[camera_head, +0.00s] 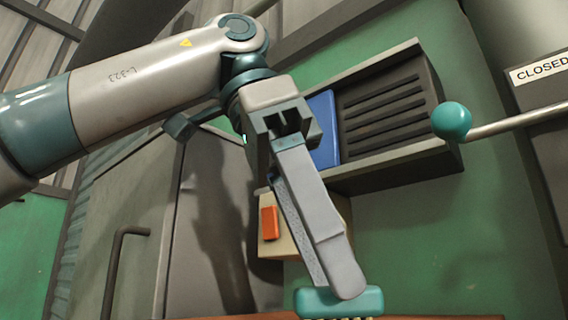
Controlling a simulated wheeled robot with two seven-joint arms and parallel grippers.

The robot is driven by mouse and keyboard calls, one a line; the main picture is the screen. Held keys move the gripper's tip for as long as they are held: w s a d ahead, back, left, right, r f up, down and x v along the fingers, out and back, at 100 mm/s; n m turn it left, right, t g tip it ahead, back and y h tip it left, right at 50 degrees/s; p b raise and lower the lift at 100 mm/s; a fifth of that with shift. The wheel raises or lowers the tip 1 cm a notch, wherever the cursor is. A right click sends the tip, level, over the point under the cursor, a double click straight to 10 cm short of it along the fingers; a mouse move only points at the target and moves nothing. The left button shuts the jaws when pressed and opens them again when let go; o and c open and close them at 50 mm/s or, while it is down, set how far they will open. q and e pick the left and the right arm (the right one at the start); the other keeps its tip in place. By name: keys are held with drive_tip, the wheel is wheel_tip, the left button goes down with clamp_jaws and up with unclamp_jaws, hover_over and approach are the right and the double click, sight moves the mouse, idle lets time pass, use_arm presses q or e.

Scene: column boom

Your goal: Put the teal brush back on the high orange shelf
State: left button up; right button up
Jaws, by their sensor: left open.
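An orange-brown strip (240,317), which looks like the orange shelf's edge, shows at the bottom on both sides of the brush. My left gripper (343,280) points down over the brush, with its fingertips overlapping the brush's top in the picture. It is open. One finger hides most of the other. I cannot tell whether the fingers touch the brush or whether the bristles rest on the shelf. My right gripper is out of view.
A wall rack (400,158) with a dark slatted panel and a blue item (323,130) is behind the gripper. A teal ball-ended lever (452,121) juts in at right. A beige box with an orange switch (268,223) and a grey cabinet (130,200) stand behind.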

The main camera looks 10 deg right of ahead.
use_arm(q)
drive_tip(key=p+v, duration=0.2)
drive_tip(key=v, duration=0.7)
drive_tip(key=shift+r, duration=0.25)
idle(1.1)
idle(0.9)
